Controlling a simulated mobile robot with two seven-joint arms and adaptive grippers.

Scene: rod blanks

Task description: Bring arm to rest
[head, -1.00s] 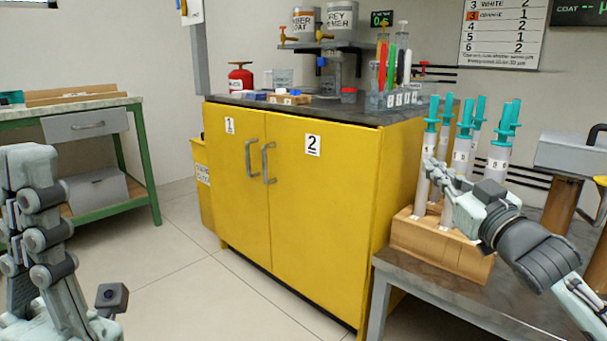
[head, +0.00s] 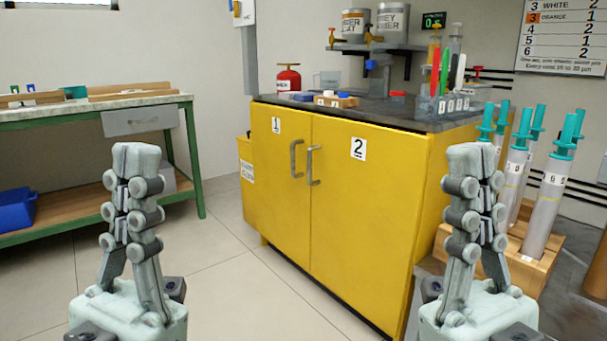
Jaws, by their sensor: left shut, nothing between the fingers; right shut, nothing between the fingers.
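My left gripper (head: 135,160) stands upright at the lower left of the head view, its fingers pointing up and shut with nothing between them. My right gripper (head: 473,160) stands upright at the lower right in a matching pose, also shut and empty. Behind the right gripper, large teal-topped syringes (head: 541,205) stand in a wooden block (head: 530,268). The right gripper hides part of the block and some of the syringes. In the picture it overlaps them, with no contact visible.
A yellow cabinet (head: 330,215) with doors 1 and 2 stands between the grippers. Its dark top (head: 400,112) holds a red can (head: 288,79) and a rack of coloured tubes (head: 443,106). A green-framed bench (head: 95,112) is at the left. Open floor (head: 225,290) lies in front.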

